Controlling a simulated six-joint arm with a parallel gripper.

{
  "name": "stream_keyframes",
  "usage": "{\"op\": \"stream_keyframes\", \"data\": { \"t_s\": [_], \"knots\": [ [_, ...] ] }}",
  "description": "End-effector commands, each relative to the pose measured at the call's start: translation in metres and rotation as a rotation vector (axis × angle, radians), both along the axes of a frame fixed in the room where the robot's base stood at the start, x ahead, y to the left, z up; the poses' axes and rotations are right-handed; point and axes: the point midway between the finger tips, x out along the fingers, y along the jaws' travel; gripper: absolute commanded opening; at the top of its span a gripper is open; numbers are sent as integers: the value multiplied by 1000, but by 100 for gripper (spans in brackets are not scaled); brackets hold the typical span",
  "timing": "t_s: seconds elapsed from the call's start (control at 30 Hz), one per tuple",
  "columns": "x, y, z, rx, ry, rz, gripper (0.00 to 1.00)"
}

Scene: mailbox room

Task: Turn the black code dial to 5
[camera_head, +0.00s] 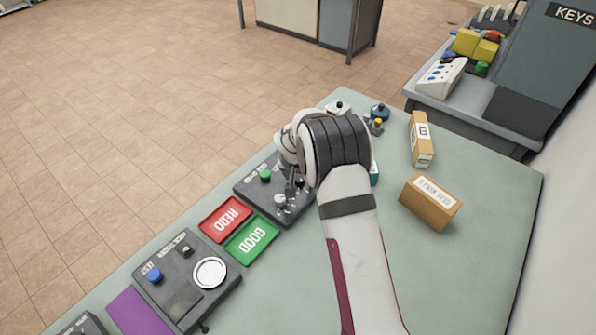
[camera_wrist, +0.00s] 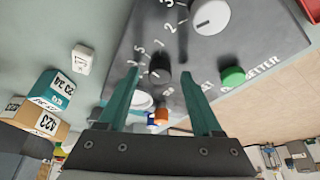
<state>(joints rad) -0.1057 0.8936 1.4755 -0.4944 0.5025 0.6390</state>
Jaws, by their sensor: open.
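The black code dial (camera_wrist: 160,72) is on a dark grey panel (camera_wrist: 275,35) lettered with "SETTER" in the wrist view. White numbers, a 5 among them, ring the dial; a small white mark shows on it, but I cannot tell which number it meets. My gripper (camera_wrist: 159,64) is open, with its teal fingers on either side of the dial; I cannot tell whether they touch it. In the head view my gripper (camera_head: 289,186) is over the panel (camera_head: 248,188), and my wrist hides part of it.
A light grey dial (camera_wrist: 211,17) and a green button (camera_wrist: 232,77) are on the same panel. Red (camera_head: 225,219) and green (camera_head: 251,240) trays lie beside it. Brown boxes (camera_head: 430,202) stand at right. The table's right front is clear.

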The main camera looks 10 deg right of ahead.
Motion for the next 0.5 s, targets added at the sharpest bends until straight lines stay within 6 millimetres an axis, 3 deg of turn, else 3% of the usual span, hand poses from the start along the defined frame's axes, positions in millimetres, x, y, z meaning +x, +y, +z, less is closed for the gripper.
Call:
{"op": "stream_keyframes", "data": {
  "t_s": [0.13,0.3,0.5],
  "knots": [
    [-9,3,27,0,-4,1,66],
    [-30,10,80,1,-6,1,66],
    [-49,16,126,1,-2,2,66]
  ]
}}
